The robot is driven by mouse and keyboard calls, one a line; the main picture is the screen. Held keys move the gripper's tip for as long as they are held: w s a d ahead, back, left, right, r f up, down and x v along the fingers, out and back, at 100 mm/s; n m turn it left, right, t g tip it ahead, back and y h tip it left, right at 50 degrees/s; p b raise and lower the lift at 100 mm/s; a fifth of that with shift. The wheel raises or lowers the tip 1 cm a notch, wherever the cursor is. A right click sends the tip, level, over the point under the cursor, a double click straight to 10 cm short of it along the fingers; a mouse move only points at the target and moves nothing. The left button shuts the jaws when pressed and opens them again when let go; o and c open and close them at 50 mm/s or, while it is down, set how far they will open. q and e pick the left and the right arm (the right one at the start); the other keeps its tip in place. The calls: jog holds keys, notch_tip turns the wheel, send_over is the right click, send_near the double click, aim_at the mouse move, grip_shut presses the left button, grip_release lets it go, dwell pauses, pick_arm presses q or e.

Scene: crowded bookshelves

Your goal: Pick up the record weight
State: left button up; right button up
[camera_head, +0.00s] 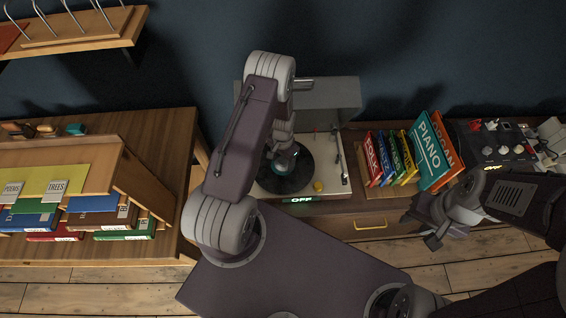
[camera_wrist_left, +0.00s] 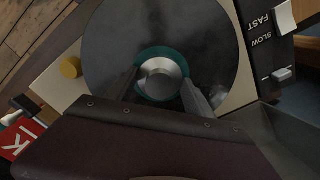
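The record weight (camera_wrist_left: 161,78) is a silver disc standing on the teal label at the middle of the black record (camera_wrist_left: 110,35), seen in the left wrist view. The record also shows in the head view (camera_head: 296,182) on the turntable. My left gripper (camera_wrist_left: 161,84) is open over the label, with one fingertip on each side of the weight and close to it. I cannot tell whether they touch. In the head view my left gripper (camera_head: 284,158) hides most of the weight. My right gripper (camera_head: 422,231) is open and empty, away at the right.
The turntable (camera_head: 333,184) has a yellow knob (camera_head: 318,186) and a raised lid (camera_head: 335,92) behind. Coloured record sleeves (camera_head: 433,150) stand right of it, near a mixer-like device (camera_head: 497,143). A shelf with books (camera_head: 125,228) stands at the left.

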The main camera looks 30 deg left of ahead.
aim_at(284, 162)
pick_arm(q)
jog(key=c, duration=0.9)
jog(key=shift+r, duration=0.1)
jog(key=shift+w+r, duration=0.1)
jog(key=shift+r, duration=0.2)
jog(key=r, duration=0.1)
jog(key=r+b, duration=0.1)
jog(key=r, duration=0.1)
jog(key=shift+s+d+r, duration=0.25)
jog(key=shift+d+r, duration=0.1)
jog(key=shift+r, duration=0.05)
jog(key=s+d+r, duration=0.2)
jog(key=d, duration=0.1)
jog(key=s+d+r+b, duration=0.1)
jog(key=s+d+r, duration=0.3)
jog(key=d, duration=0.1)
jog(key=shift+s+d+r+b, duration=0.25)
jog(key=shift+s+d+b, duration=0.05)
jog(key=shift+d+b, duration=0.05)
